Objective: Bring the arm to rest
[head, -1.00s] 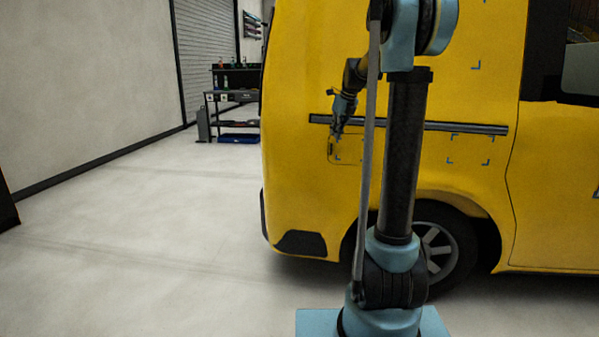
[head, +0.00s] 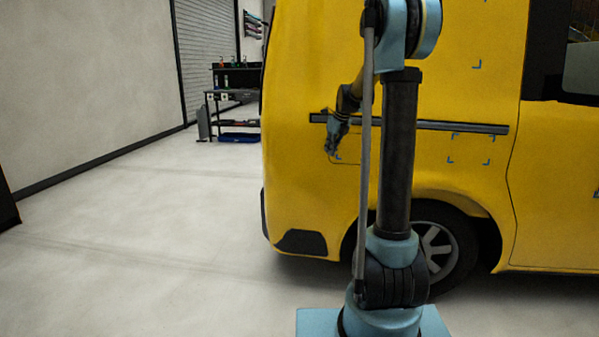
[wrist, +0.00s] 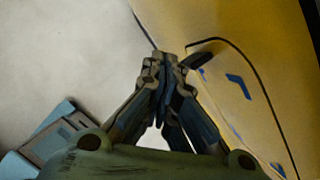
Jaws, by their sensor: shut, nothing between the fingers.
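My gripper (head: 331,149) hangs at the end of my bent arm, in front of the yellow van's side, just below the dark trim strip. In the wrist view my gripper (wrist: 163,72) has its fingers together with nothing between them. The yellow van (head: 305,190) fills the right half of the head view and also shows at the right of the wrist view (wrist: 215,25). Whether the fingertips touch the van's panel cannot be told. My upright column hides part of the van's side.
Blue corner marks (head: 471,149) sit on the van's side. A dark strip (head: 461,127) runs along it. A black workbench (head: 232,97) with bottles stands at the back left. The pale floor (head: 140,230) left of the van is clear.

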